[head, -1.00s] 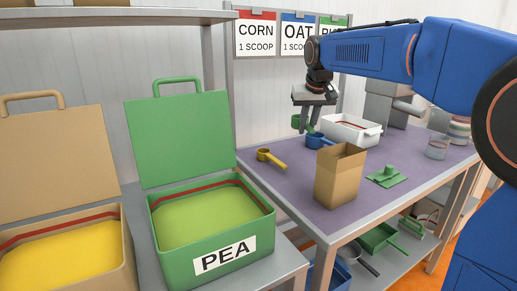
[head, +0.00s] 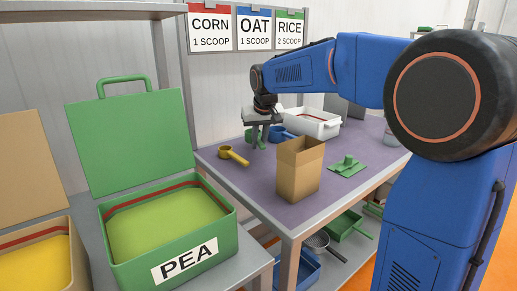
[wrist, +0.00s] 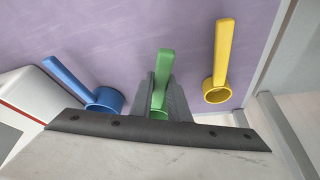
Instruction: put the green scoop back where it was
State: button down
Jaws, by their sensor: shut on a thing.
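The green scoop (head: 250,135) is in my gripper (head: 259,142), low over the purple tabletop. In the wrist view the gripper (wrist: 161,92) is shut on its green handle (wrist: 164,66), and its cup is mostly hidden behind the jaws. The scoop is between the blue scoop (head: 281,133) and the yellow scoop (head: 232,153). In the wrist view the blue scoop (wrist: 105,99) is on its left and the yellow scoop (wrist: 216,94) on its right, both apart from it. I cannot tell whether the green scoop touches the table.
An open cardboard box (head: 299,172) stands in front of the gripper, near the table's front edge. A white bin (head: 315,123) is behind, and a flat green piece (head: 347,167) lies to the right. The open green PEA case (head: 205,235) is at the left.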

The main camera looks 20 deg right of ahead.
jog(key=shift+f, duration=1.25)
jog(key=shift+f, duration=0.2)
jog(key=c, duration=1.7)
grip_release()
jog(key=shift+r, duration=0.15)
jog(key=v, duration=1.2)
jog(key=shift+d, duration=0.1)
